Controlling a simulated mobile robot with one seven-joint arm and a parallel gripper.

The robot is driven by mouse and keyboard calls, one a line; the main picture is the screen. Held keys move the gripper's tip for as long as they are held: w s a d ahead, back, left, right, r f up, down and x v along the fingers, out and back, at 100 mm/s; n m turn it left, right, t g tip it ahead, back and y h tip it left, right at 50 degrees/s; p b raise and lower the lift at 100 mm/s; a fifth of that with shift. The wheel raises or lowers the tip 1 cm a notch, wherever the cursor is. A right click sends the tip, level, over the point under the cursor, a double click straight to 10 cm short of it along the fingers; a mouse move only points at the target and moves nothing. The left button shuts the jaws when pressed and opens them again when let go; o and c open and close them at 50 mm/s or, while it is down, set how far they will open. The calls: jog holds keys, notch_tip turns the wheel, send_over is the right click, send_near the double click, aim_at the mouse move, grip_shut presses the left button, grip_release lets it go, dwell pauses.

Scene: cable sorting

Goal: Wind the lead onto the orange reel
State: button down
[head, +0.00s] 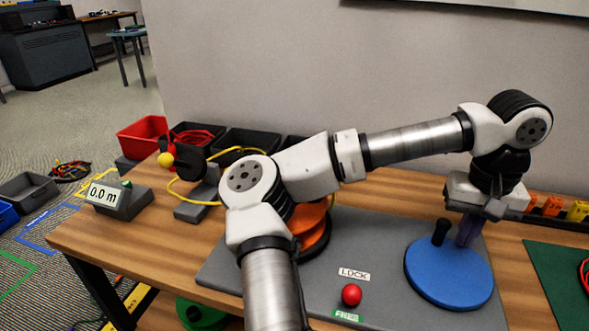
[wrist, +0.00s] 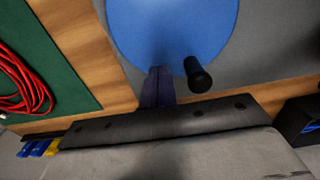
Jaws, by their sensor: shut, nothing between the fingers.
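The orange reel (head: 313,237) stands on a grey board (head: 225,262), partly hidden behind my arm. The yellow lead (head: 183,201) loops over the left part of the table and passes out of sight behind my arm. A blue disc (head: 455,283) with an upright black crank handle (head: 440,232) lies at the board's right. My gripper (head: 465,240) points down over the disc, shut and empty, just right of the handle. In the wrist view its fingers (wrist: 157,88) are together, a little apart from the handle (wrist: 198,76). Whether they touch the disc I cannot tell.
A red knob (head: 351,294) sits between a LOCK label (head: 354,274) and a green FREE label (head: 345,316). A display (head: 118,200) reads 0.0 m. Bins (head: 141,137) line the back; a green mat (head: 545,270) lies right.

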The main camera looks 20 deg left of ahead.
notch_tip(320, 180, up, 7)
jog(key=p, duration=0.5)
dwell(0.7)
